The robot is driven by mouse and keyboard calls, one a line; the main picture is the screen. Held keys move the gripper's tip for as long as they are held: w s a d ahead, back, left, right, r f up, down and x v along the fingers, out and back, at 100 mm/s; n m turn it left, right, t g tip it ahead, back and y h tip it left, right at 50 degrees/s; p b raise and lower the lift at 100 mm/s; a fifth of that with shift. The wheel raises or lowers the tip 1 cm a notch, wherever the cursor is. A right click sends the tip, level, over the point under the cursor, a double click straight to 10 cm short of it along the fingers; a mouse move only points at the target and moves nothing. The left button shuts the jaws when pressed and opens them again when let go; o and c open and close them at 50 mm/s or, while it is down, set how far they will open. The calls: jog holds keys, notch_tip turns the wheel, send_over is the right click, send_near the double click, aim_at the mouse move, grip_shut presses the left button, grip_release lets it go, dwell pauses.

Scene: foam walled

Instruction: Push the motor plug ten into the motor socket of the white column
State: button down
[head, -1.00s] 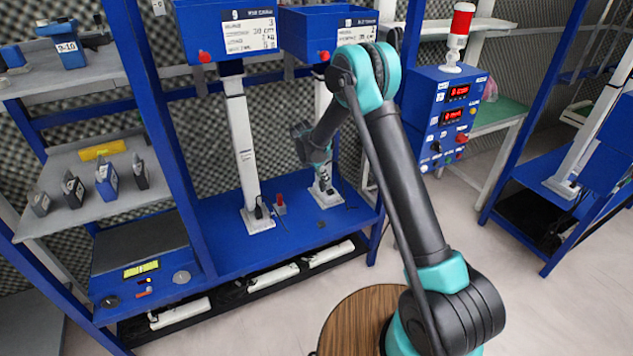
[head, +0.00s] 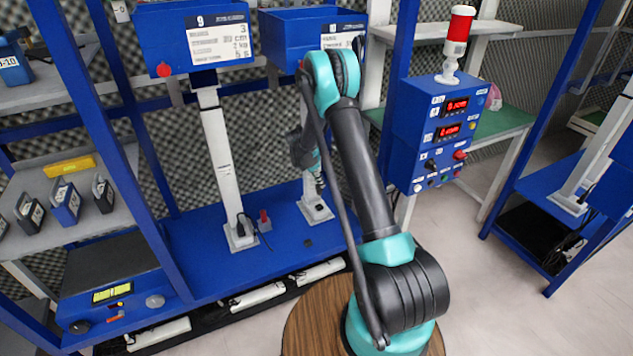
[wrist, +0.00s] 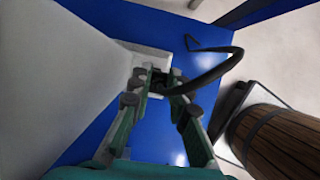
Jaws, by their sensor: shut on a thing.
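The white column (head: 314,196) in front of my arm stands on the blue bench under a blue box. My gripper (head: 319,182) is low beside this column in the head view, partly hidden by my arm. In the wrist view my gripper (wrist: 161,88) has its fingertips close together, shut on a small dark plug. A black cable (wrist: 222,68) curves from the plug out to the right. The column (wrist: 55,75) fills the left side, and its white foot (wrist: 148,62) lies behind the fingertips. The socket is hidden, so I cannot tell whether the plug touches it.
Another white column (head: 219,160) stands left under a box marked 9, with a black plug (head: 240,225) at its foot. A red part (head: 264,219) stands beside it. A blue control box (head: 443,135) with red displays and a round wooden surface (head: 310,320) are near my arm.

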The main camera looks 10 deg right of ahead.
aim_at(319, 194)
jog(key=shift+f, duration=2.9)
jog(key=shift+f, duration=1.4)
jog(key=c, duration=1.4)
grip_release()
jog(key=shift+o, duration=0.2)
jog(key=v, duration=1.2)
